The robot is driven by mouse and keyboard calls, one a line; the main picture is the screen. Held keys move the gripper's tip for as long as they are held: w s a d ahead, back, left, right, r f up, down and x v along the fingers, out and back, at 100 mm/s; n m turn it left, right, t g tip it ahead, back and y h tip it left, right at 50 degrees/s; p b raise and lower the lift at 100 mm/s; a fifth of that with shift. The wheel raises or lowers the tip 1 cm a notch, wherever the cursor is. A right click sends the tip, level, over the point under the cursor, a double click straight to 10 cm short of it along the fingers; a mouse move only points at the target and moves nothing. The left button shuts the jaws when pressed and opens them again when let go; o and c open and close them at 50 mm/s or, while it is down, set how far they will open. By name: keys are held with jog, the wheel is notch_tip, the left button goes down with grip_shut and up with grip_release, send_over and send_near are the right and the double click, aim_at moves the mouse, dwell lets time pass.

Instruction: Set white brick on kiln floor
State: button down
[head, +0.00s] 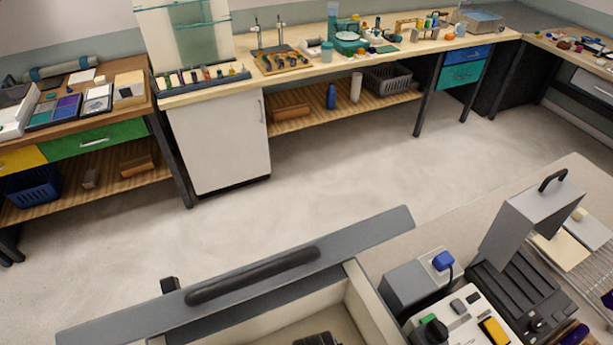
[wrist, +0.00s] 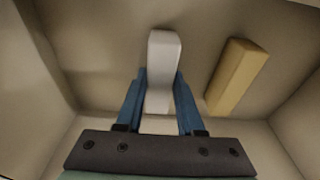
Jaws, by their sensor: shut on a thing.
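In the wrist view my gripper (wrist: 158,100) has its two blue fingers shut on the white brick (wrist: 164,52), one finger on each side. The brick's far end sticks out beyond the fingertips. Pale kiln walls surround it, and the kiln floor (wrist: 100,40) shows beyond it. I cannot tell whether the brick touches the floor. In the head view the kiln (head: 368,302) stands open at the bottom. A dark part of my arm shows inside it, and the white brick is hidden there.
A tan brick (wrist: 238,76) lies in the kiln, right of the white brick with a small gap. A grey control box (head: 415,285) stands right of the kiln. Benches line the back wall.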

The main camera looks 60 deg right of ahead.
jog(key=shift+f, duration=0.2)
jog(key=c, duration=0.5)
grip_release()
jog(key=r, duration=0.4)
jog(key=s+r, duration=0.1)
jog(key=r, duration=0.3)
jog(key=a+r, duration=0.1)
jog(key=r, duration=0.3)
jog(key=shift+s+r, duration=0.15)
jog(key=shift+s, duration=0.15)
